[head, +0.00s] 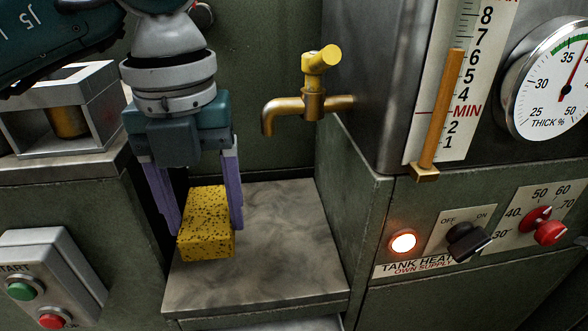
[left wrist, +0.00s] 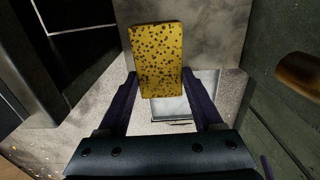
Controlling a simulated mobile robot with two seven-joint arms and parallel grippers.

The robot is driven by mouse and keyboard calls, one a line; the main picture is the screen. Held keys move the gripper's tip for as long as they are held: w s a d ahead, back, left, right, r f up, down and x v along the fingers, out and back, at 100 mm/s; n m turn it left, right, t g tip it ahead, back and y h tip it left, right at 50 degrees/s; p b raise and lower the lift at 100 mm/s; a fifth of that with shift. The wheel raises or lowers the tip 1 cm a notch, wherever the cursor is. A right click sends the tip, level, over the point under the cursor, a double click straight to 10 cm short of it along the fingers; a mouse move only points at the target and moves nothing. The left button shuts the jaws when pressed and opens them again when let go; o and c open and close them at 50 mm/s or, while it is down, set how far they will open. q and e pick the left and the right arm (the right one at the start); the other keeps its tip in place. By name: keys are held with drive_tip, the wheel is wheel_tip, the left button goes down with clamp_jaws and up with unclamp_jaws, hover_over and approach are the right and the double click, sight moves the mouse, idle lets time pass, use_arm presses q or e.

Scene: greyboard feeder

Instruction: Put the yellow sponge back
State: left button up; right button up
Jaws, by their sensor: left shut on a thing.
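The yellow sponge (head: 207,225), speckled with dark spots, is between the two purple fingers of my left gripper (head: 205,205) in the head view. The gripper points down and is shut on it. The sponge is over the left part of a grey metal shelf (head: 290,250); I cannot tell whether it touches the shelf. In the left wrist view the sponge (left wrist: 157,60) stands out beyond the fingertips of the left gripper (left wrist: 160,90). My right gripper is not in view.
A brass tap (head: 290,105) with a yellow handle juts out above the shelf. A tank panel with a gauge (head: 550,80), a glowing lamp (head: 403,242) and knobs stands at right. A START button box (head: 45,280) is at lower left. The shelf's right part is clear.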

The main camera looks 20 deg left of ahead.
sight(206, 218)
use_arm(q)
wheel_tip(206, 218, down, 7)
drive_tip(key=shift+r+b, duration=0.1)
drive_tip(key=shift+b, duration=1.1)
drive_tip(key=o, duration=1.2)
wheel_tip(206, 218, up, 12)
drive_tip(key=p, duration=0.5)
